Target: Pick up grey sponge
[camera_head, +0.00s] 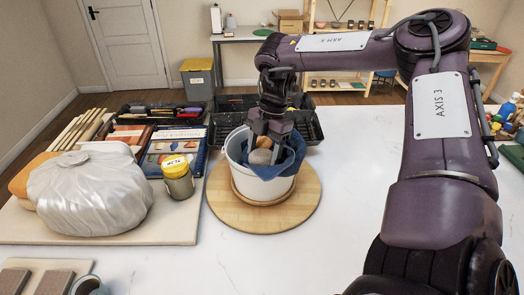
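A grey rounded sponge (260,157) sits in a white bucket (262,188), against a blue cloth (292,160) draped over the rim. A tan-orange rounded item (264,142) is just behind it. My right gripper (264,149) reaches down into the bucket's mouth from above. Its fingers are apart, one on each side of the grey sponge and the tan item. Whether they touch the sponge cannot be told. The bucket's inner depth is hidden. My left gripper is not in view.
The bucket stands on a round wooden board (233,217). To its left are a yellow-lidded jar (178,180) and a plastic-wrapped lump (90,190) on a pale board. Black tool trays (315,128) stand behind. The table front is mostly clear.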

